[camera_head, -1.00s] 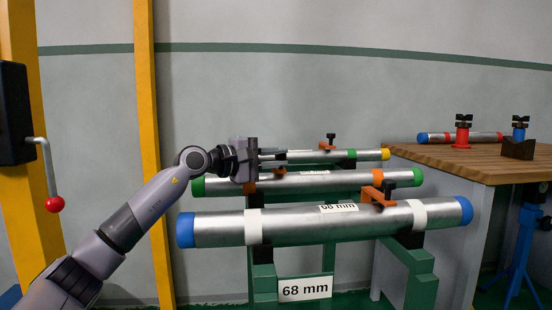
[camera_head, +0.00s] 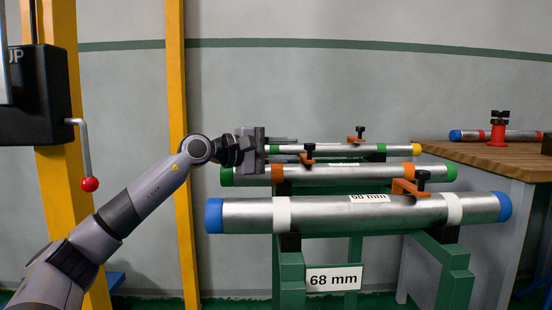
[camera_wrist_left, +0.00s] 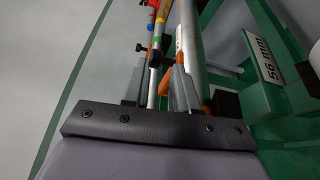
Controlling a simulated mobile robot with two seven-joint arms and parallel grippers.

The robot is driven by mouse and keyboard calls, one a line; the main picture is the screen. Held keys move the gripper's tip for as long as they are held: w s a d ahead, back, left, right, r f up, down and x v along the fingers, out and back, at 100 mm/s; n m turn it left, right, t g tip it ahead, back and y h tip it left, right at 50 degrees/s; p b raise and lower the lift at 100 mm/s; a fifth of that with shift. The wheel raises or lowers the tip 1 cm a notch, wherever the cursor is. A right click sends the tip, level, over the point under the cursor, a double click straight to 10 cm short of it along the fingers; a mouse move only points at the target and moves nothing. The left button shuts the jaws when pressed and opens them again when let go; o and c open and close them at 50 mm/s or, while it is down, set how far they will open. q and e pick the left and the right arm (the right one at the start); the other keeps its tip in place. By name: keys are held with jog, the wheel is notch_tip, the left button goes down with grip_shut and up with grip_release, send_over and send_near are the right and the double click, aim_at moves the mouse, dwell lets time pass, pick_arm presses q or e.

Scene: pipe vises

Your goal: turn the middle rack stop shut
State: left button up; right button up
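The middle rack stop (camera_head: 308,158) is a small orange bracket with a black knob on top. It sits toward the left on the middle pipe (camera_head: 345,174), a grey pipe with green end caps and orange bands. My left gripper (camera_head: 295,148) reaches in from the left, its fingers pointing right and apart. My right gripper is out of view.
The front pipe (camera_head: 340,211) with blue caps has its own orange stop (camera_head: 406,187); the back pipe (camera_head: 335,150) has another (camera_head: 356,137). The green rack (camera_head: 291,280) carries a 68 mm sign (camera_head: 333,279). A wooden bench (camera_head: 480,155) stands right, a yellow post (camera_head: 178,120) left.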

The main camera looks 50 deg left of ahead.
pick_arm(q)
jog(key=shift+b+v, duration=0.45)
jog(key=shift+v, duration=0.6)
